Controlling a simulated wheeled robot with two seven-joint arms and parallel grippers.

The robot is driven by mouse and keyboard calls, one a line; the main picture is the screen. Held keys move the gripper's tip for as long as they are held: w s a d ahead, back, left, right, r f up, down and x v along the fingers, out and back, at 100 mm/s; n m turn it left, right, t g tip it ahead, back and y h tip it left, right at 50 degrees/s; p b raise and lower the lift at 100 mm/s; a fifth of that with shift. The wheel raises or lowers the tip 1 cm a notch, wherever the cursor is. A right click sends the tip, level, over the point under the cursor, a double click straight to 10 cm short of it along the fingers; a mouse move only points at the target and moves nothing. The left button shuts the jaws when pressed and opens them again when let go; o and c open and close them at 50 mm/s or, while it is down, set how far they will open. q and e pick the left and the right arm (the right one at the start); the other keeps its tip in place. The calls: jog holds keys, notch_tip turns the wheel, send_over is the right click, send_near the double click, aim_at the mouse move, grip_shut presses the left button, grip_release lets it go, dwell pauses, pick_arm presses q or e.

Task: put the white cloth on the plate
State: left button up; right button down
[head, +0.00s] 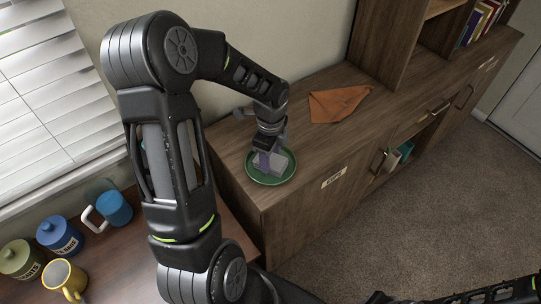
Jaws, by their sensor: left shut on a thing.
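A round green plate (291,171) lies on the wooden cabinet top near its front left corner. My left gripper (268,158) points down over the plate and is shut on a pale, greyish-white piece (278,165), which looks like the white cloth. The piece is over the middle of the plate; I cannot tell whether it touches it. The gripper's fingers hide part of the piece and of the plate. My right gripper is not in view.
An orange cloth (338,103) lies flat on the cabinet (230,145) behind and right of the plate. A desk at lower left holds a blue mug (116,208), a blue lidded jar (60,235), a green lidded jar (21,259) and a yellow mug (62,278).

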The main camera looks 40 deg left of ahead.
aim_at(271, 159)
pick_arm(q)
jog(key=shift+f, duration=0.1)
jog(key=o, duration=1.3)
notch_tip(271, 159, up, 12)
jog(key=shift+r, duration=0.15)
dwell(0.4)
